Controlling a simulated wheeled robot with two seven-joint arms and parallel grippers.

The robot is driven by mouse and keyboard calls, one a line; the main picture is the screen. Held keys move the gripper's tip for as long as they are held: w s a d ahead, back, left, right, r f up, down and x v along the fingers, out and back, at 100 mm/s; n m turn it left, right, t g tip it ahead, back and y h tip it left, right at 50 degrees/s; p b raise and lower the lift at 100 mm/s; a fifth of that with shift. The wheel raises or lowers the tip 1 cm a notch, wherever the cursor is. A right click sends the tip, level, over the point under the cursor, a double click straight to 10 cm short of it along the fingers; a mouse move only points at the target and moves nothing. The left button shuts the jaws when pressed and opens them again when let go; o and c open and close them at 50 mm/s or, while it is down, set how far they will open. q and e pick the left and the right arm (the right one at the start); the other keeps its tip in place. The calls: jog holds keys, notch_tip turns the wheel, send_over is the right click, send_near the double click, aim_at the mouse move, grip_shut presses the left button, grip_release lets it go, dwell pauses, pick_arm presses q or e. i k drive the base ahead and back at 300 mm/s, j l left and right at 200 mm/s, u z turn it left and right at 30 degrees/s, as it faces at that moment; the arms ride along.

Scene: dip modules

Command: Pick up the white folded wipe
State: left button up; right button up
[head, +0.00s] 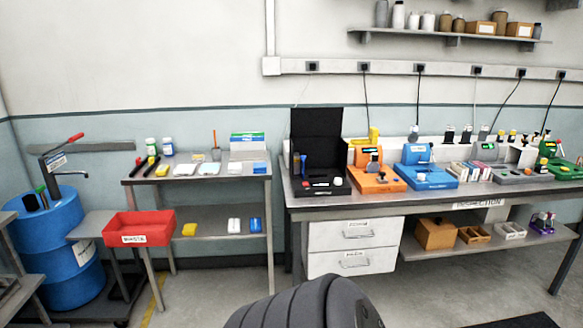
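Several small flat folded pieces lie in a row on the grey side table (140,180), left of the workbench. A white one (208,169) lies near the middle of the row, with a paler bluish-white one (183,170) to its left. Another whitish piece (238,168) lies to the right, beside a blue one (259,167). They are too small for me to tell for certain which is the white folded wipe. Neither of my grippers is in view.
A red waste bin (140,228) stands in front of the side table at the left, near a blue drum (75,255). The workbench (420,199) at the right holds an open black case (318,150) and coloured modules. Floor shows between them.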

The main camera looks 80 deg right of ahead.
aim_at(234, 169)
jog(key=z, duration=2.35)
